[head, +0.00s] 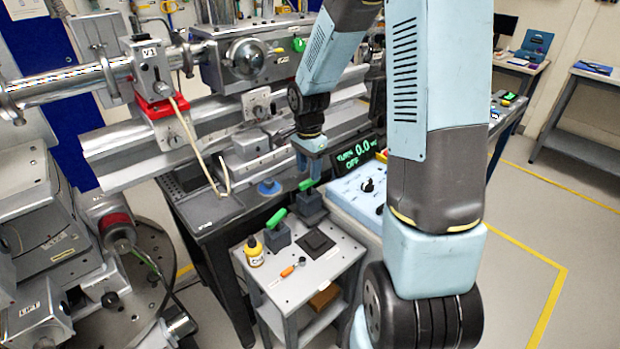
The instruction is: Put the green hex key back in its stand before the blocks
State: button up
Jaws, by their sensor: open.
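Two dark grey blocks stand on the small grey cart. The left block (278,238) has a green handle (276,218) slanting over its top. The right block (312,206) has a second green piece (306,184) at its top. I cannot tell which green piece is the hex key, nor whether either is seated; no metal shaft is clear. My gripper (308,172) points down just above the right green piece, open. I see no clear grip on it, and contact is too small to tell.
The grey cart (285,293) also carries a yellow bottle (254,251), an orange-handled tool (289,271) and a dark square pad (315,242). A light blue control box (360,190) with a display (357,151) stands close right. Beamline rails rise behind.

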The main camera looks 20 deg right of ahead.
jog(key=s+r+n+t, duration=0.1)
jog(key=s+r+n, duration=0.3)
jog(key=r, duration=0.6)
jog(key=s+r+n+t, duration=0.2)
jog(key=s+r, duration=0.4)
jog(key=r, duration=0.3)
jog(key=s+r+n+t, duration=0.1)
jog(key=s+r+n, duration=0.2)
jog(key=s, duration=0.4)
jog(key=s+r+n+t, duration=0.1)
jog(key=s+r+n, duration=0.2)
jog(key=s, duration=0.4)
jog(key=shift+d+r+n+t, duration=0.15)
jog(key=shift+d+n+t, duration=0.15)
jog(key=shift+n, duration=0.4)
